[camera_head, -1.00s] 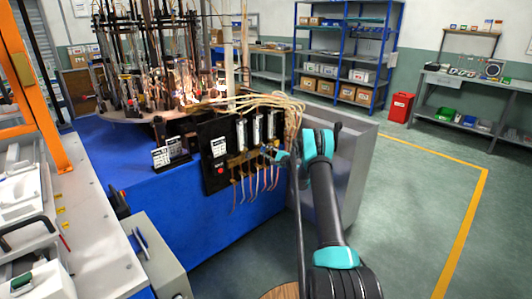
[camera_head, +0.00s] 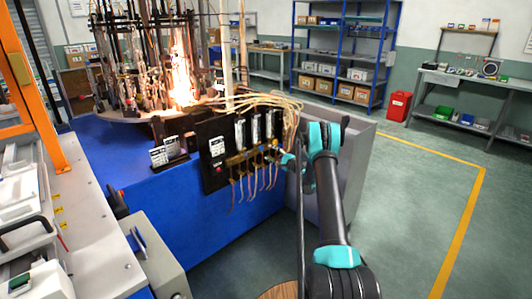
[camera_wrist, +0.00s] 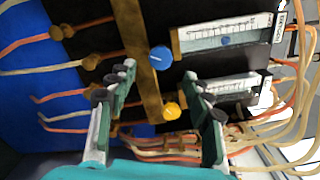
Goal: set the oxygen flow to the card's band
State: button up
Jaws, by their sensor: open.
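The black flowmeter panel (camera_head: 214,180) stands at the blue bench's front edge, with several clear upright flowmeter tubes (camera_head: 240,133) above a brass manifold. In the wrist view a blue knob (camera_wrist: 161,57) with a pale mark sits on the brass bar (camera_wrist: 138,45), with a yellow knob (camera_wrist: 171,110) below it. A flowmeter tube with a blue float (camera_wrist: 225,41) lies right of the blue knob. My gripper (camera_wrist: 157,80) is open and empty, its fingers either side of the knobs in view, not visibly touching them. White cards (camera_head: 159,156) stand left of the panel; their print is unreadable.
Pale hoses (camera_head: 285,103) loop over the panel's right end, and copper-coloured tubes (camera_head: 254,182) hang below it. A grey cabinet side (camera_head: 352,170) stands right of my arm. A bright flame (camera_head: 181,80) burns on the carousel behind. The floor at right is clear.

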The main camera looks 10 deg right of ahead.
jog(key=v, duration=0.6)
jog(key=shift+s+d, duration=0.2)
jog(key=shift+s, duration=0.05)
jog(key=s+a+r+n+g+h, duration=0.1)
jog(key=s+a+r+n+g, duration=0.35)
jog(key=s+a+r, duration=0.45)
jog(key=s+a+r+n+g+h, duration=0.1)
jog(key=s+r+n, duration=0.1)
jog(key=s, duration=0.5)
jog(key=s+a+r+n+g+h, duration=0.1)
jog(key=s+r+n+g+h, duration=0.15)
jog(key=s, duration=0.55)
jog(key=s+d+f+n+h, duration=0.2)
jog(key=s, duration=0.9)
jog(key=s+d+f+n+g+h, duration=0.1)
jog(key=s+d+f+n+h, duration=0.1)
jog(key=s, duration=1)
jog(key=s+d+f+n+g+h, duration=0.1)
jog(key=s+d+f+n+h, duration=0.1)
jog(key=s, duration=1)
jog(key=shift+d, duration=0.55)
